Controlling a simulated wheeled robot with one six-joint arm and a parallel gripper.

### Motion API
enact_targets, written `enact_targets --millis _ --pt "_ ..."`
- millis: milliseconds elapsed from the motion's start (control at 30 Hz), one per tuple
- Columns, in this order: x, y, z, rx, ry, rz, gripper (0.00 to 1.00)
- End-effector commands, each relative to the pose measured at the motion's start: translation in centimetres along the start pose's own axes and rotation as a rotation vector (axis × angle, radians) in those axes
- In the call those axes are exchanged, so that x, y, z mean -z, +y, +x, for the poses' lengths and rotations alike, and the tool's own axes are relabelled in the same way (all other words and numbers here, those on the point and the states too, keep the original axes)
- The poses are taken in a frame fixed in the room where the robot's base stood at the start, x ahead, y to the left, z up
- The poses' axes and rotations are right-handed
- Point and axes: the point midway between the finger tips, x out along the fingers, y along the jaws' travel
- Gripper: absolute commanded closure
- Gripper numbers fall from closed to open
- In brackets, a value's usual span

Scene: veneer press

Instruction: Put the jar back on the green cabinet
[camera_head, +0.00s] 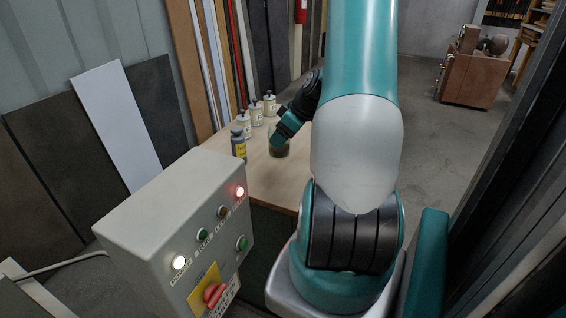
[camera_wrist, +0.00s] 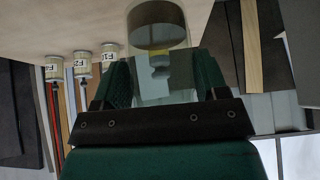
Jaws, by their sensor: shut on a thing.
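The jar (camera_head: 279,151) is clear glass with a dark olive-brown filling at its bottom. My gripper (camera_head: 281,138) is shut on its upper part, over the pale wooden bench top. In the wrist view the jar (camera_wrist: 157,30) stands out between the two green jaws of my gripper (camera_wrist: 163,82), with its filled end away from the palm. The jar looks upright. I cannot tell whether its base touches the bench. I cannot pick out a green cabinet for certain in either view.
Several containers stand on the bench top (camera_head: 262,180) left of the jar: white labelled cans (camera_head: 257,116) and a grey bottle with a yellow label (camera_head: 239,145). A control box (camera_head: 150,225) is in front. Boards lean on the left wall. A brown cabinet (camera_head: 468,82) stands far right, beyond clear floor.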

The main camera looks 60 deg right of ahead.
Motion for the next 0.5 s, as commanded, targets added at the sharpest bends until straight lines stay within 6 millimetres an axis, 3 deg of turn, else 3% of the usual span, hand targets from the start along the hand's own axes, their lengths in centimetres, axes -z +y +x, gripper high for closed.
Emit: enact_targets --millis 100,500 --pt "-1.7 -0.1 2.5 0.004 -0.002 0.005 0.65" --pt "-4.5 0.1 6.6 0.000 -0.001 0.006 0.65"
